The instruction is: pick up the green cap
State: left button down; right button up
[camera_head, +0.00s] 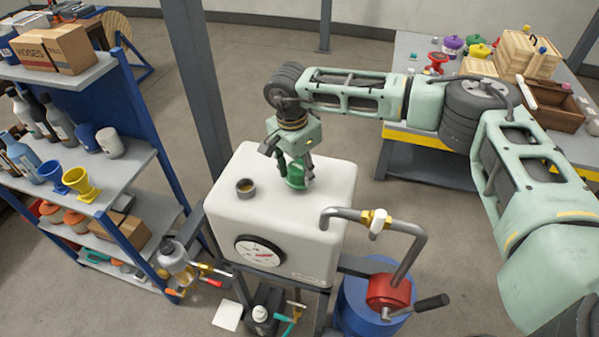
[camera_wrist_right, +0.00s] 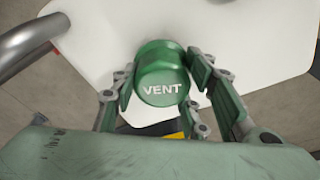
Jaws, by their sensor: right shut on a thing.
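The green cap (camera_head: 296,176) is at the top of the white tank (camera_head: 240,185), toward its far right side. In the right wrist view the cap (camera_wrist_right: 161,80) is round and marked "VENT". My right gripper (camera_head: 297,170) comes down over it from above, with its fingers shut on the cap's two sides; the fingers also show in the wrist view (camera_wrist_right: 163,85). I cannot tell whether the cap still touches the tank top. My left gripper is not in view.
An open filler neck (camera_head: 246,187) stands on the tank, left of the cap. A bent grey pipe with a brass valve (camera_head: 376,220) rises at the tank's right. A shelf (camera_head: 95,180) stands left, and a workbench (camera_head: 420,150) stands at the back right.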

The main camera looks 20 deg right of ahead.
aim_at(300, 165)
jog(key=shift+w+r+b, duration=0.1)
jog(key=shift+r+b, duration=0.3)
jog(key=shift+r, duration=0.15)
notch_tip(300, 165, up, 3)
jog(key=shift+f+b, duration=0.1)
jog(key=shift+b, duration=0.7)
jog(key=s+d+r+b, duration=0.3)
jog(key=s+d+r, duration=0.4)
jog(key=s+d, duration=0.1)
jog(key=shift+d+b, duration=0.2)
jog(key=shift+b, duration=0.2)
